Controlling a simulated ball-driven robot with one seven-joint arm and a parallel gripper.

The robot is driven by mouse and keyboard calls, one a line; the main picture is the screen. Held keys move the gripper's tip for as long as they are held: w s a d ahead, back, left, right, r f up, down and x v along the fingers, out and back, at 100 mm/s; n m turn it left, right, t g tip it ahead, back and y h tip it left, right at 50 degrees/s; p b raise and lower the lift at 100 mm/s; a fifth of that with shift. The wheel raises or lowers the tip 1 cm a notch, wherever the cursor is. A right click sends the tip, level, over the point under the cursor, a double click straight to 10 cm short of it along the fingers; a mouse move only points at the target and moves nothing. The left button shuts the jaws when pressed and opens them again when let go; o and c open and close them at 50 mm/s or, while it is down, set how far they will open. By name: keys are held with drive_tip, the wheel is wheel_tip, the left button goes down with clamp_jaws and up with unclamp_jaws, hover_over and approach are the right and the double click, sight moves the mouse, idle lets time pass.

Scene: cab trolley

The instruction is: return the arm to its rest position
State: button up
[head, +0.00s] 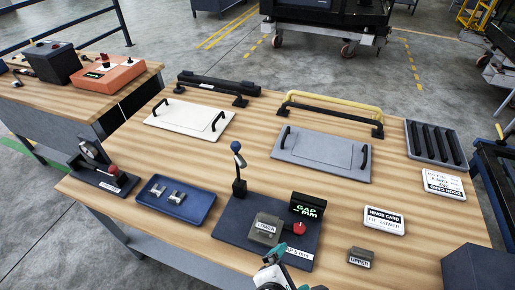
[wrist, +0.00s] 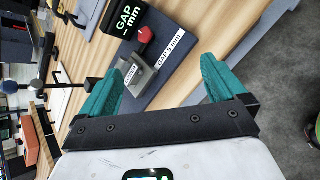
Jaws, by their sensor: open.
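My gripper (wrist: 163,82) is open in the wrist view, its two teal fingers apart with nothing held between them. In the head view part of my gripper (head: 276,272) shows at the bottom edge, in front of the dark gauge base (head: 235,228). A grey block labelled LOWER (head: 265,228) sits on that base, beside a red knob (head: 299,228) and a GAP mm display (head: 307,207). In the wrist view the LOWER block (wrist: 139,74) lies beyond the fingers, apart from them. A small block labelled UPPER (head: 360,257) stands on the table to the right.
A blue tray (head: 205,204) with two metal pieces lies left of the base. A lever with a blue ball (head: 237,147) stands upright on the base. Two panels with handles, a white one (head: 178,116) and a grey one (head: 318,158), lie behind. A dark box (head: 475,270) is at the right front.

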drive_tip(key=s+d+m+g+y, duration=0.2)
drive_tip(key=d+m+y, duration=0.1)
drive_tip(key=d+m, duration=0.75)
drive_tip(key=s+d+m+g+y, duration=0.1)
drive_tip(key=s+d+m+y, duration=0.1)
drive_tip(key=d+m, duration=0.85)
drive_tip(key=s+f+g+b, duration=0.2)
drive_tip(key=s+f+b, duration=0.3)
drive_tip(key=f, duration=0.3)
drive_tip(key=s+f+m+g+b, duration=0.1)
drive_tip(key=s+f+g+b, duration=0.1)
drive_tip(key=s+f+b, duration=0.3)
wheel_tip(320, 180, down, 4)
drive_tip(key=shift+s+a+r+m, duration=0.1)
drive_tip(key=shift+s+a+m, duration=0.2)
drive_tip(key=shift+s, duration=0.2)
